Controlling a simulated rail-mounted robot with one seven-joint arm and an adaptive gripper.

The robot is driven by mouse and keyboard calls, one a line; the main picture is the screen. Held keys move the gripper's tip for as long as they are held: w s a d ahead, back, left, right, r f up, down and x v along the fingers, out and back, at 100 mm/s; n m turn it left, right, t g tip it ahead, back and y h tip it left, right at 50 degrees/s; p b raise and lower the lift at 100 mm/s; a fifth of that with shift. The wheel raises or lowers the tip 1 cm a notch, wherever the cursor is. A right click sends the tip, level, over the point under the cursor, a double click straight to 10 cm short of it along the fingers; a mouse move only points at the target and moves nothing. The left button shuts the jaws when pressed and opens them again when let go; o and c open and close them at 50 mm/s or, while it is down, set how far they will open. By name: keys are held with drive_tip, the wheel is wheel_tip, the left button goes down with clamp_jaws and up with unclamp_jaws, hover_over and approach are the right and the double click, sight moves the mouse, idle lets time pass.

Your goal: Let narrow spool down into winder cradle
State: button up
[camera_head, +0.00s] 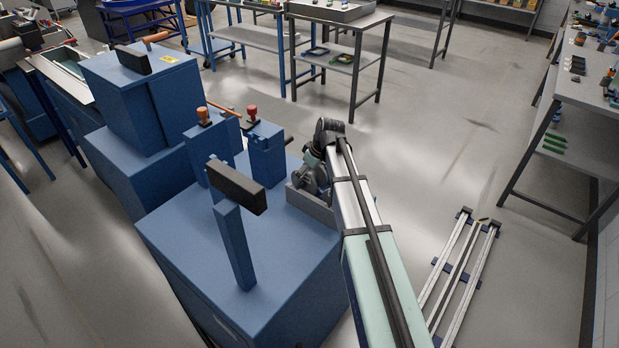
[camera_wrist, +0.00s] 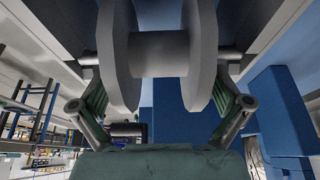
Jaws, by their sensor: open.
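The narrow spool (camera_wrist: 158,52) is grey, with two round flanges on a short core. In the wrist view it sits between the spread fingers of my gripper (camera_wrist: 159,68), one finger outside each flange. My gripper is open; I cannot tell whether its fingertips touch the flanges. In the head view, my gripper (camera_head: 314,178) is at the right side of the blue winder, by a low grey bracket (camera_head: 309,204). My arm hides part of this spot. I cannot tell for sure which part is the cradle, or whether the spool rests in it.
Blue posts with an orange knob (camera_head: 204,115) and a red knob (camera_head: 253,112) stand left of my gripper. A dark panel on a blue post (camera_head: 236,190) stands nearer the camera. Metal rails (camera_head: 462,265) lie on the floor at right. Open floor lies beyond my arm.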

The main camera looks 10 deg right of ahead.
drive_tip(key=shift+c, duration=0.4)
drive_tip(key=c, duration=1.3)
drive_tip(key=shift+o, duration=0.2)
drive_tip(key=shift+r, duration=0.15)
